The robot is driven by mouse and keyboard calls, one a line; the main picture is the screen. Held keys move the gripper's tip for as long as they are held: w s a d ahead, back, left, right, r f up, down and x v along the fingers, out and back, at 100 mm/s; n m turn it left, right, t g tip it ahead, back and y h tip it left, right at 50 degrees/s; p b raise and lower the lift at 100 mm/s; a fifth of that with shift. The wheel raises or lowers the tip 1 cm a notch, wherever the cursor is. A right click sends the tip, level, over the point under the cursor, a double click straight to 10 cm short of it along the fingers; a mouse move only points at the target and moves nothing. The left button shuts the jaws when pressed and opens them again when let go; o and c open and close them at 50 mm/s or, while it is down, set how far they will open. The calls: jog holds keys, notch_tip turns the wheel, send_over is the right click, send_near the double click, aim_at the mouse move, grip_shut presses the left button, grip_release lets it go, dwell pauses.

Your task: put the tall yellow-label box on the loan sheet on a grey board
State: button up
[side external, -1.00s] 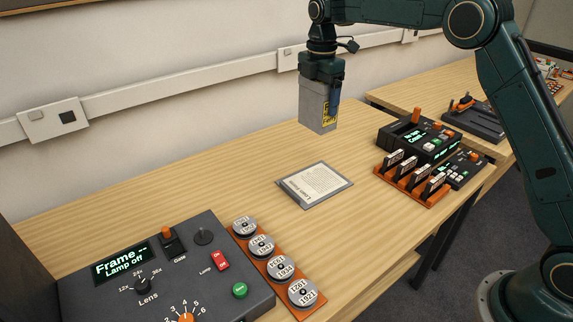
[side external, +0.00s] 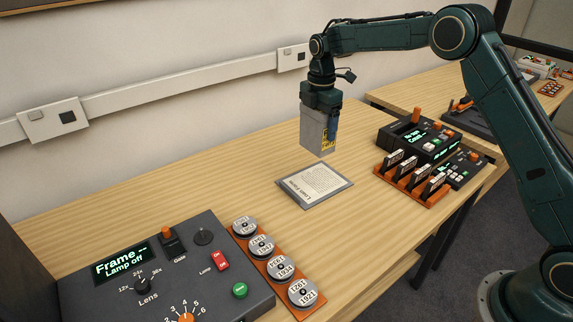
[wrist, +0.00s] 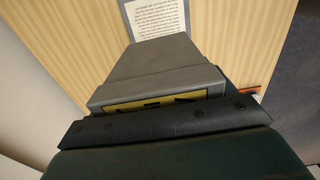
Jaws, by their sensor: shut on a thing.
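The tall grey box (side external: 314,131) has a yellow label on its side and hangs upright from my gripper (side external: 322,97). My gripper is shut on its top end. The box's lower end is above the table, just behind and above the loan sheet (side external: 318,180), which lies on a grey board (side external: 293,201). In the wrist view the grey box (wrist: 160,70) fills the middle, with a strip of its yellow label (wrist: 165,101) showing by the jaw. The printed loan sheet (wrist: 157,18) shows beyond the box at the top of that view.
An orange rack (side external: 408,190) with several upright dark cards stands right of the board, with a dark console (side external: 420,142) behind it. An orange strip of several round labelled canisters (side external: 262,247) and a large control panel (side external: 160,270) lie front left. Table behind the board is clear.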

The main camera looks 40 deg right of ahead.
aim_at(317, 148)
notch_tip(317, 148, down, 8)
jog(key=shift+r, duration=0.1)
jog(key=shift+f, duration=2.15)
jog(key=shift+f, duration=0.15)
jog(key=o, duration=1.2)
jog(key=shift+c, duration=0.2)
notch_tip(317, 148, up, 11)
jog(key=shift+r, duration=0.65)
